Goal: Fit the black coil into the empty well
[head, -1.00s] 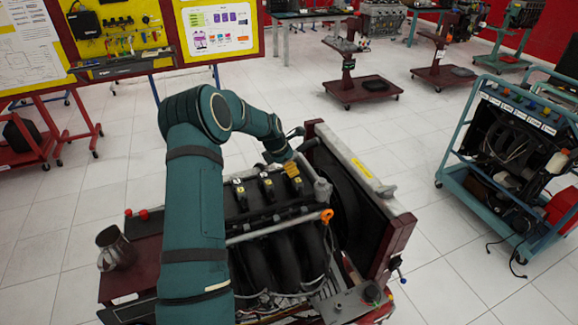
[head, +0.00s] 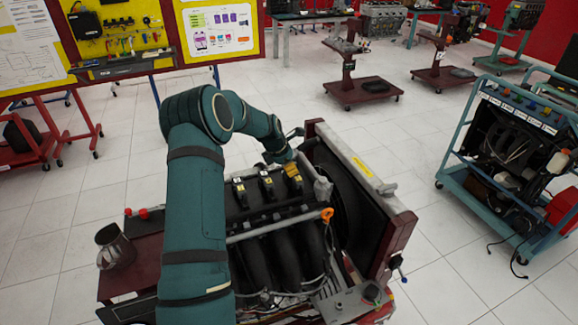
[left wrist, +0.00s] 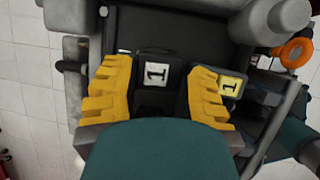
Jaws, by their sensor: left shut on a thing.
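My left gripper (left wrist: 158,95) has yellow fingers closed on either side of a black coil (left wrist: 157,72) with a white tag marked 1. In the head view the left gripper (head: 284,155) is low at the far end of the engine's coil row, with its fingers mostly hidden. Several black coils with yellow tags (head: 266,184) stand in that row. A yellow tag marked 1 (left wrist: 231,84) shows just right of the held coil in the left wrist view. The empty well cannot be seen, and I cannot tell how deep the coil sits. My right gripper is out of view.
A dark red panel with a radiator (head: 385,235) stands right of the engine. An orange ring (head: 327,214) shows near the intake pipes (head: 285,258). A metal jug (head: 114,247) is on the red stand at left. Another trainer (head: 520,150) stands apart at right.

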